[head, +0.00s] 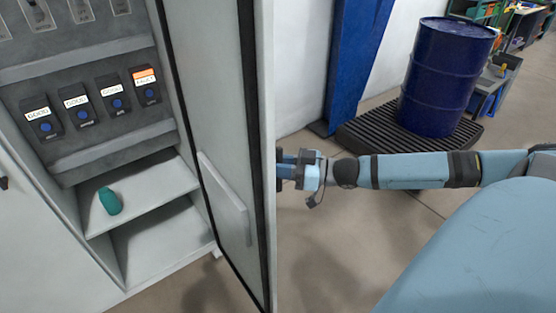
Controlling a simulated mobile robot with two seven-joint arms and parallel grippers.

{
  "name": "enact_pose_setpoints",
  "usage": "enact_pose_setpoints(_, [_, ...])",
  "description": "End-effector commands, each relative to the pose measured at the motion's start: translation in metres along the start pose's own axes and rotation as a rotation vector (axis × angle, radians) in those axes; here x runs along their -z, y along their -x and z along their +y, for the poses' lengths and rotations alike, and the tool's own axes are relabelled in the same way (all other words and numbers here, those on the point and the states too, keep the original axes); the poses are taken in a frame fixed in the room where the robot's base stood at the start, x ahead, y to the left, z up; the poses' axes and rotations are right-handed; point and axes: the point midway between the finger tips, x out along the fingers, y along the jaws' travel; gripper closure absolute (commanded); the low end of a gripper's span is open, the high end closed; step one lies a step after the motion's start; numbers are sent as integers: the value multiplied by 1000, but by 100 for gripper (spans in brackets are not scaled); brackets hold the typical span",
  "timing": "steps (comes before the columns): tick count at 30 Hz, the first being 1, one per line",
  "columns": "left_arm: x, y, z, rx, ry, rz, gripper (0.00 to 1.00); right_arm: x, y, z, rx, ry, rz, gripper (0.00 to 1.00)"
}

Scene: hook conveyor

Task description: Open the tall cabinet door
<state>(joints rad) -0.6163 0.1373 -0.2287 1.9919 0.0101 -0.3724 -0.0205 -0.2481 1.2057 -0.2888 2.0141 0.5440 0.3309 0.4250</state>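The tall cabinet (98,55) stands at the left, with its inside showing. Its door (208,110) is swung open on the right side, inner face toward the cabinet's inside, with a pale panel or pocket (225,200) low on it. My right gripper (281,169) is at the outer side of the door, close to the free edge. The door edge hides its fingertips, so I cannot tell whether it touches the door or is open or shut. No handle shows on the visible side. My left gripper is not in view.
Inside the cabinet are several labelled black units (111,95) and a teal object (109,201) on a shelf (165,189). A blue drum (445,80) stands on a dark pallet (365,142) beside a blue post (355,60).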

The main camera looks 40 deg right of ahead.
Motion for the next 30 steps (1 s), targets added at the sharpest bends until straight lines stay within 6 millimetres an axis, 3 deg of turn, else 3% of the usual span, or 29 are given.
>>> enact_pose_setpoints(10, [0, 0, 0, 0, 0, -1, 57, 5, -1, 3, -2, 6, 7, 100])
enact_pose_setpoints(11, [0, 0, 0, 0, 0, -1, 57, 5, -1, 3, -2, 6, 7, 72])
enact_pose_setpoints(13, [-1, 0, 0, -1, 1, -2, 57, 4, -1, 2, -2, 5, 6, 60])
enact_pose_setpoints(23, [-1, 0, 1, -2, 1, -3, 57, 1, 1, 1, -1, 2, 1, 60])
enact_pose_setpoints(30, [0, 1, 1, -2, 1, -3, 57, 0, 18, 1, -1, 0, -3, 60])
